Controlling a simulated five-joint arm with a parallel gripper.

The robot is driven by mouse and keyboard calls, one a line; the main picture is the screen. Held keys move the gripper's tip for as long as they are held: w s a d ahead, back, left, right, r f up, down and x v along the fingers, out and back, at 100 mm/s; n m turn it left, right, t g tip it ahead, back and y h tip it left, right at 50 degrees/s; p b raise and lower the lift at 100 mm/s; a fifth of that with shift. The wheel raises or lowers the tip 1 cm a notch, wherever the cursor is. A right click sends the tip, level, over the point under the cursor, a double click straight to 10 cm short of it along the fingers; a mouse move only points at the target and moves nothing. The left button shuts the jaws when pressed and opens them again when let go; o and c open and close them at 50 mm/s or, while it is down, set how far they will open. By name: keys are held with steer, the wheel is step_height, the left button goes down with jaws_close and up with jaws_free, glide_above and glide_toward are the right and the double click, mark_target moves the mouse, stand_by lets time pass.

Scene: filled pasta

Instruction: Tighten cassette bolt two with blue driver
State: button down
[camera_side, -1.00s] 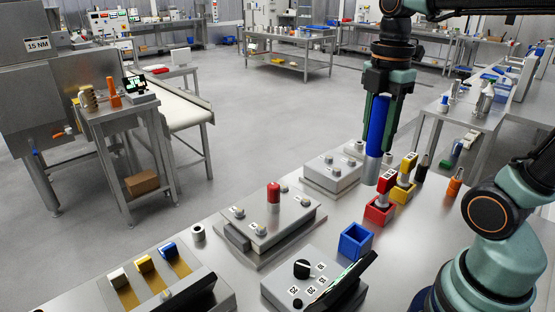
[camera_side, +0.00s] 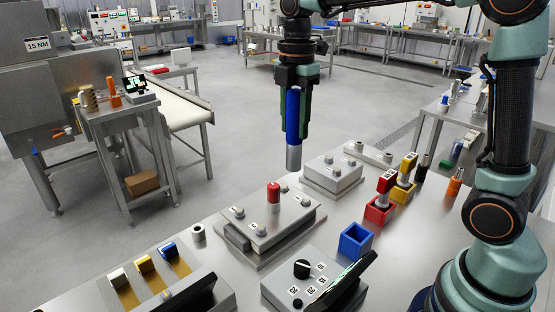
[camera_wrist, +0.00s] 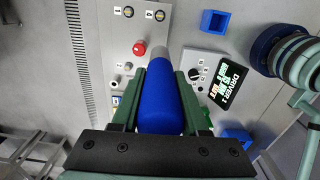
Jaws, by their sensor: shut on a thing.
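My gripper (camera_side: 294,92) is shut on the blue driver (camera_side: 293,118). The driver hangs nearly upright with its silver tip down, above and behind the front cassette in the side view. In the wrist view the driver (camera_wrist: 160,100) lies between my fingers, its tip over the cassette plate. The front cassette (camera_side: 262,240) carries small labelled bolts (camera_side: 261,229) and a red knob (camera_side: 273,193). The tip is apart from the bolts. The bolt numbers are too small to read surely. The driver hides part of the plate in the wrist view.
An empty blue holder (camera_side: 355,241) stands right of the cassette. Red (camera_side: 379,212) and yellow (camera_side: 401,190) holders hold their drivers. A second block (camera_side: 332,172) stands behind. A dial panel (camera_side: 290,272) with a display (camera_wrist: 226,85) reading "DRIVER 1" is in front.

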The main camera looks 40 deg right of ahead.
steer(key=w+a+f+n, duration=0.2)
steer(key=w+a+f, duration=0.4)
steer(key=w+a, duration=0.3)
steer(key=shift+s+f, duration=0.1)
steer(key=shift+f, duration=2.65)
steer(key=shift+f, duration=1)
stand_by(0.7)
steer(key=shift+r, duration=2.55)
